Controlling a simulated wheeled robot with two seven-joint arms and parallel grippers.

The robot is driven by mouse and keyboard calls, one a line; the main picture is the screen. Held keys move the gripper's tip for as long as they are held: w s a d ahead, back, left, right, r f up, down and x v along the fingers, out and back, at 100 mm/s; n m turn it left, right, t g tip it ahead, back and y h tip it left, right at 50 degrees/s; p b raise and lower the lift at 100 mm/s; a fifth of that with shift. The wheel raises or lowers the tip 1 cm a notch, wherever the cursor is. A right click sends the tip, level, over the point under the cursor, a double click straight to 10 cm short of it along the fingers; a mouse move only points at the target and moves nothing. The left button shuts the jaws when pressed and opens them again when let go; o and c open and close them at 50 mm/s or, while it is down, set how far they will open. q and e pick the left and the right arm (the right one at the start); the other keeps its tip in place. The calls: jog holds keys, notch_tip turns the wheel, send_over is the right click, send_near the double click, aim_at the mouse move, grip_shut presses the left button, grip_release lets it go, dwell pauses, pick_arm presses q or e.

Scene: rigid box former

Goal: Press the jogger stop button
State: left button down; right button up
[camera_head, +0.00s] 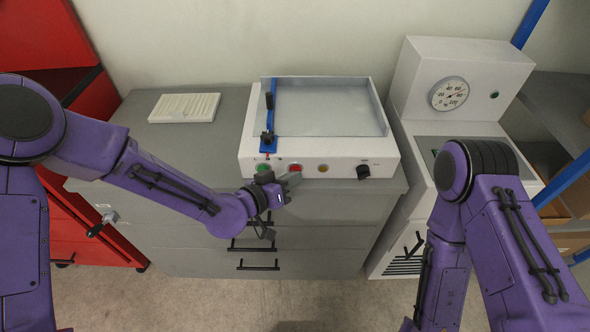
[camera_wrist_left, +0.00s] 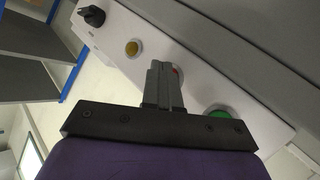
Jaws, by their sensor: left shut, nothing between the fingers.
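The jogger (camera_head: 318,150) is a white box with a shallow open tray on top, standing on a grey cabinet. Its front has a green button (camera_head: 263,168), a red stop button (camera_head: 296,168), a yellow button (camera_head: 323,168) and a black knob (camera_head: 363,172). My left gripper (camera_head: 291,177) is shut and empty, with its tips right at the red button. In the left wrist view the closed fingers (camera_wrist_left: 162,88) cover most of the red button (camera_wrist_left: 176,71); I cannot tell whether it is pressed in. My right arm is at the right, its gripper out of view.
A blue bar (camera_head: 268,115) with black clamps lies along the tray's left side. A white slotted pad (camera_head: 184,107) lies on the grey cabinet top (camera_head: 135,110). A white machine with a dial gauge (camera_head: 449,93) stands at the right, a red cabinet (camera_head: 95,95) at the left.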

dwell(0.4)
pick_arm(q)
jog(key=shift+s, duration=0.75)
jog(key=s, duration=0.5)
dwell(0.7)
